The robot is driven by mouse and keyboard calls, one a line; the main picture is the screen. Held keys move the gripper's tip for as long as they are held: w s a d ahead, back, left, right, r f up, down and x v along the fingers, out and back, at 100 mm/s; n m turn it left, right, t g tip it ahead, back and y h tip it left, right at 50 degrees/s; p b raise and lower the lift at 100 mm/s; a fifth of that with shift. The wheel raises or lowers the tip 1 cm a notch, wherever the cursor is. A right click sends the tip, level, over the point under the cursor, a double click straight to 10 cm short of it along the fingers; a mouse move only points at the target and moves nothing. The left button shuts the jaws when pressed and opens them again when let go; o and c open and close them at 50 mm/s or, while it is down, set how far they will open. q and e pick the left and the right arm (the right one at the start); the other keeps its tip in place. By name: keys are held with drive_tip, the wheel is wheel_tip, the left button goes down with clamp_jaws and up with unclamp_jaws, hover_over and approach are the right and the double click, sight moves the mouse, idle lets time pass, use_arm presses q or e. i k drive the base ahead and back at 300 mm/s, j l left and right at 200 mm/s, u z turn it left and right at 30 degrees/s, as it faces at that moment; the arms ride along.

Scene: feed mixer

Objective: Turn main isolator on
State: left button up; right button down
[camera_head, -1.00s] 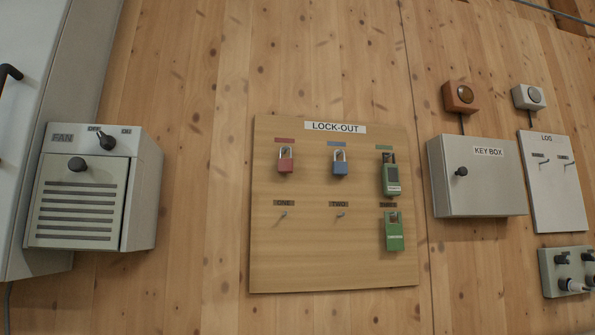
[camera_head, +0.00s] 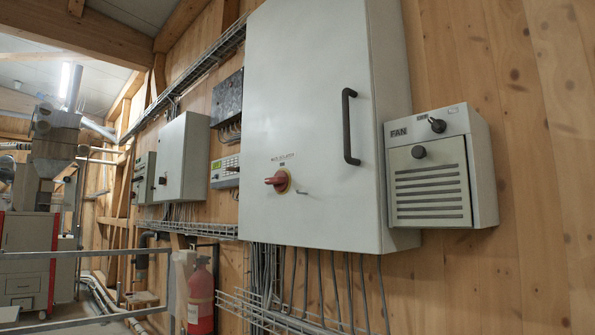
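The main isolator (camera_head: 278,181) is a red rotary handle on a yellow plate, low on the left part of the door of a large grey cabinet (camera_head: 315,110). A small label sits above it, and the red grip lies roughly level. A small metal peg or hasp (camera_head: 302,192) sticks out just right of it. The handle's on or off marking is too small to read. Neither gripper shows in the head view.
A black door handle (camera_head: 349,127) stands out from the cabinet. A fan box (camera_head: 438,168) is to its right. Cable trays (camera_head: 285,318) and hanging cables run below. A metal railing (camera_head: 75,254) and a red extinguisher (camera_head: 201,298) are at lower left.

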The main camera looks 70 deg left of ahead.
sight(280, 181)
drive_tip(key=u, duration=2.4)
